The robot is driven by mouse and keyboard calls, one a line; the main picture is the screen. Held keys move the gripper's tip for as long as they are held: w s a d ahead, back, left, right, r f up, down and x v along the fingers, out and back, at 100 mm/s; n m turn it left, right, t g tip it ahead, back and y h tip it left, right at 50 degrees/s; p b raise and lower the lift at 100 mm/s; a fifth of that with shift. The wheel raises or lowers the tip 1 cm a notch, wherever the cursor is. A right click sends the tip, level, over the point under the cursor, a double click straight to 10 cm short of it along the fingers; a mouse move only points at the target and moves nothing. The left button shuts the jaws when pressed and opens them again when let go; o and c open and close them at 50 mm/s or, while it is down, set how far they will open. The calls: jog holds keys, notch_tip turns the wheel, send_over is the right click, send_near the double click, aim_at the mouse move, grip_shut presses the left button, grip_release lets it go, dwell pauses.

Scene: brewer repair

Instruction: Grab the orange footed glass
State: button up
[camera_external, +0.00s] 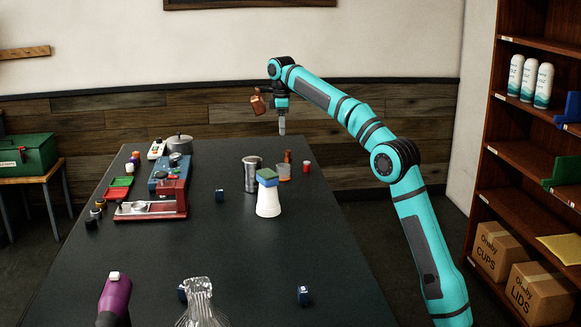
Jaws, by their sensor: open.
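My gripper (282,130) points down, open, and appears above and apart from the glass in the picture. The gap between its fingers is too small to see here.
A red brewer (172,196) stands left. The table's right front is mostly clear.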

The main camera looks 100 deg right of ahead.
send_over(283, 172)
jog(key=d, duration=0.3)
notch_tip(283, 172, down, 12)
jog(key=shift+d+r, duration=0.1)
jog(key=shift+r, duration=0.1)
jog(key=shift+s+a+f, duration=0.1)
jog(key=shift+a+f, duration=0.1)
jog(key=shift+f, duration=1.1)
jog(key=shift+s+a+f, duration=0.1)
jog(key=shift+a+f, duration=0.1)
jog(key=shift+f, duration=1.1)
jog(key=c, duration=1.1)
